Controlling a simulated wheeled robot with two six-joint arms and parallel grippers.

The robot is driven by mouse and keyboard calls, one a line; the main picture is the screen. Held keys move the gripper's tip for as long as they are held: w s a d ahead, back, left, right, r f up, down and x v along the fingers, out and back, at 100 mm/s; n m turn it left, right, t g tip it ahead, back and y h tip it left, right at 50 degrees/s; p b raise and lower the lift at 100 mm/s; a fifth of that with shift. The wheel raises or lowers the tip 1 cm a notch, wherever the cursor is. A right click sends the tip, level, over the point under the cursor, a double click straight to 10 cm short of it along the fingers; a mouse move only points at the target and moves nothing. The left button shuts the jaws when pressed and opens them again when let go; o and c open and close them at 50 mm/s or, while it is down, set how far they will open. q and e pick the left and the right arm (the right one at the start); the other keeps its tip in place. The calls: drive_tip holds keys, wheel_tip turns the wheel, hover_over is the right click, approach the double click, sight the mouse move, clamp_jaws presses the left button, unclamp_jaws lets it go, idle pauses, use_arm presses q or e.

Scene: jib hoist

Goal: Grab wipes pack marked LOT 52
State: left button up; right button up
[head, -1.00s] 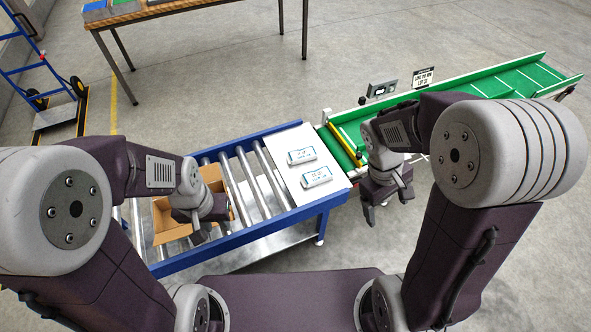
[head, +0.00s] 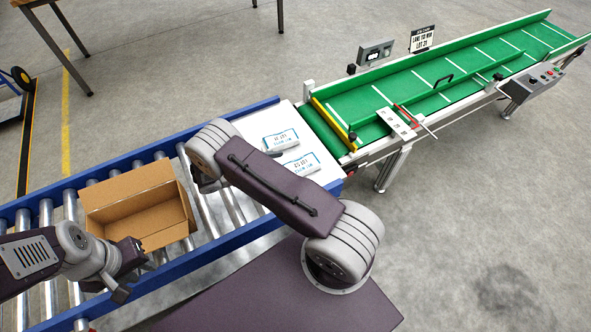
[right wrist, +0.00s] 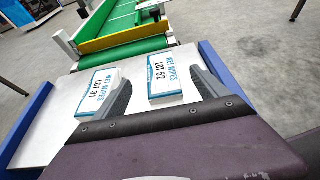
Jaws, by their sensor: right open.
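The wipes pack marked LOT 52 (right wrist: 165,78) lies flat on the white plate, white with blue print. In the right wrist view it sits ahead of my open right gripper (right wrist: 165,90), between the lines of its two fingers, with nothing held. In the head view this pack (head: 300,163) is the nearer of two, beside my right arm; the right gripper is hidden there. A similar pack marked LOT 31 (right wrist: 99,92) lies to its left, outside the left finger. My left gripper (head: 122,272) is by the cardboard box; its jaw opening is unclear.
An open cardboard box (head: 139,207) stands on the blue-railed roller conveyor (head: 241,113). The white plate (head: 322,158) ends at a yellow bar (head: 333,124) and a green belt (head: 440,88). A sign (head: 422,39) and control box (head: 531,82) stand along the belt.

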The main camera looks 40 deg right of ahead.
sight(302, 164)
drive_tip(key=x, duration=0.4)
drive_tip(key=shift+d+b, duration=0.1)
drive_tip(key=shift+b, duration=0.25)
drive_tip(key=x, duration=0.2)
drive_tip(key=b+x, duration=0.1)
drive_tip(key=x, duration=0.1)
drive_tip(key=shift+s+f, duration=0.1)
drive_tip(key=shift+f, duration=0.2)
drive_tip(key=shift+d+f, duration=0.1)
drive_tip(key=shift+d, duration=0.3)
drive_tip(key=c, duration=1.5)
drive_tip(key=shift+r, duration=0.55)
drive_tip(key=r+p, duration=0.1)
drive_tip(key=r, duration=0.1)
drive_tip(key=s+r+p, duration=0.1)
drive_tip(key=r, duration=0.1)
drive_tip(key=shift+s+d+r, duration=0.1)
drive_tip(key=shift+d+r, duration=0.05)
drive_tip(key=s+d+r+p, duration=0.1)
drive_tip(key=s+r, duration=0.1)
drive_tip(key=s, duration=0.1)
drive_tip(key=s+d+r+p, duration=0.1)
drive_tip(key=s, duration=0.2)
drive_tip(key=s+d+r+p, duration=0.1)
drive_tip(key=s+r, duration=0.1)
drive_tip(key=s, duration=0.2)
drive_tip(key=shift+d+r, duration=0.25)
drive_tip(key=shift+r, duration=0.1)
